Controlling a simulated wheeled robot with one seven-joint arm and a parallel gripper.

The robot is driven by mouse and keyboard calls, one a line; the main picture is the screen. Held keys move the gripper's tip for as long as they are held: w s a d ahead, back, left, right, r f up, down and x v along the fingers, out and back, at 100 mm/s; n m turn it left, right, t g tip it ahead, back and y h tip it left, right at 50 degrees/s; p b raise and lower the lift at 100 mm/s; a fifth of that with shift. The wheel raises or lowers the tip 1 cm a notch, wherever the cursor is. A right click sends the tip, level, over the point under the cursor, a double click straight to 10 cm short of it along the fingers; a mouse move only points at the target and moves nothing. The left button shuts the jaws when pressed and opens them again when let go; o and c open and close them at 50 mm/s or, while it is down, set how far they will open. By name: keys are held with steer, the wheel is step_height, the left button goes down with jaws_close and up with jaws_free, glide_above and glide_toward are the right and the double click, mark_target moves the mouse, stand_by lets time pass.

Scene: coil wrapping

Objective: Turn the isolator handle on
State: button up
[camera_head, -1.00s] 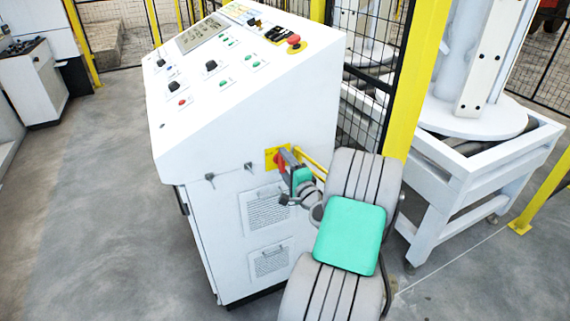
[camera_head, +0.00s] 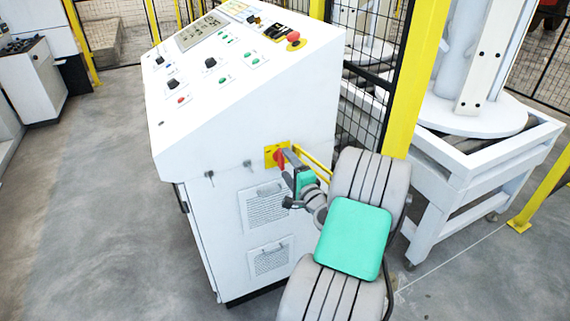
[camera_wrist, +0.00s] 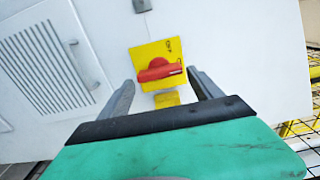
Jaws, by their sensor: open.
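The isolator's red handle (camera_wrist: 159,70) sits on a yellow plate (camera_wrist: 157,52) on the side of the white cabinet. In the wrist view the handle lies nearly level across the plate, its right end by a small mark too fine to read. In the head view the red handle (camera_head: 280,159) looks about upright on its plate. My gripper (camera_wrist: 160,77) is open, with one finger off each end of the handle in the wrist view. Nothing is held. In the head view my gripper (camera_head: 289,157) is just right of the plate; I cannot tell whether a finger touches the handle.
The white control cabinet (camera_head: 245,140) has a sloped panel with buttons and a red stop button (camera_head: 293,38). Two key-like knobs and vents are on its side. A yellow rail (camera_head: 314,163) and mesh fence stand close on the right. Floor at left is clear.

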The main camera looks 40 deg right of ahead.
steer(key=v, duration=0.5)
steer(key=shift+s, duration=0.25)
steer(key=w+a+r+n+g+y+p, duration=0.1)
steer(key=w+a+n+g+y+p, duration=0.2)
steer(key=a+n, duration=0.6)
steer(key=w+a+n+g+y+p, duration=0.1)
steer(key=w+a+n+g+y, duration=0.3)
steer(key=a, duration=1)
steer(key=s+a+r+n+g+p, duration=0.2)
steer(key=s+a+n+g, duration=0.3)
steer(key=a, duration=0.4)
steer(key=s+a+r+n+g+h+p, duration=0.2)
steer(key=s+r, duration=0.3)
steer(key=s, duration=0.7)
steer(key=shift+a+n, duration=0.4)
steer(key=shift+n, duration=0.4)
steer(key=shift+s, duration=0.1)
